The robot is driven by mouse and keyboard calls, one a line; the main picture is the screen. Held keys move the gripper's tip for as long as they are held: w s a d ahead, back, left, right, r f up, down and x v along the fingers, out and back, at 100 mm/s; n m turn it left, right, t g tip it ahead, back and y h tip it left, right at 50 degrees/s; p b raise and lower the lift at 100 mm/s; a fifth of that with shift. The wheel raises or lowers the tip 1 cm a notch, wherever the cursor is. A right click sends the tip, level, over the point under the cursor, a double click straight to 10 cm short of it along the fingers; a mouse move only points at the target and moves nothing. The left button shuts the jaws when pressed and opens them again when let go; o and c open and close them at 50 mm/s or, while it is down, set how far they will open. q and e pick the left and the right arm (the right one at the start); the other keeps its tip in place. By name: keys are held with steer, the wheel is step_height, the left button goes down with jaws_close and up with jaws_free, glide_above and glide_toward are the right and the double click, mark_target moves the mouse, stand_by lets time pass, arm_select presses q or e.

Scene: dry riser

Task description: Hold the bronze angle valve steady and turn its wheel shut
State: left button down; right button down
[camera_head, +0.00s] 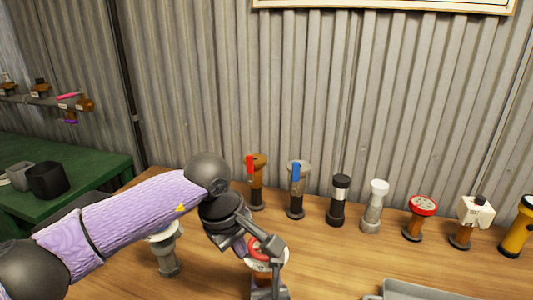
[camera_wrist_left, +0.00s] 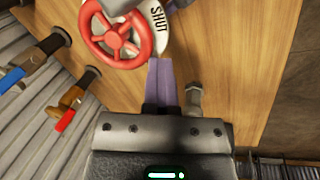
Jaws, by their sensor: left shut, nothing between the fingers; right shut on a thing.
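The bronze angle valve (camera_head: 261,281) stands at the front middle of the bench in the head view, mostly hidden by my grippers. Its red spoked wheel (camera_head: 255,248) is on top, over a pale disc. In the left wrist view the wheel (camera_wrist_left: 117,42) shows clearly, beside a white plate reading SHUT (camera_wrist_left: 159,22). My left gripper (camera_head: 272,246) is shut and empty; its fingertips (camera_wrist_left: 160,62) are close beside the wheel's rim, and contact cannot be told. My right gripper (camera_head: 268,291), lower in the head view, is shut on the valve body.
A pale grey fitting (camera_head: 168,257) stands left of the valve, under my left arm. Behind is a row of several fittings, including a red-handled valve (camera_head: 257,185) and a blue-handled one (camera_head: 296,190). A grey tray (camera_head: 405,290) lies front right. The wood between is clear.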

arm_select(q)
steer(key=shift+w, duration=0.1)
stand_by(0.5)
glide_toward(257, 269)
steer(key=shift+w+a, duration=0.5)
steer(key=shift+w, duration=0.35)
steer(key=shift+w+a, duration=0.5)
steer(key=shift+w, duration=0.4)
steer(key=s+d+f, duration=0.1)
steer(key=f, duration=0.1)
steer(key=s+d+f, duration=0.1)
steer(key=f, duration=0.1)
steer(key=s+d+f, duration=0.1)
steer(key=f, duration=0.1)
steer(key=shift+w+d, duration=0.1)
steer(key=shift+w, duration=0.15)
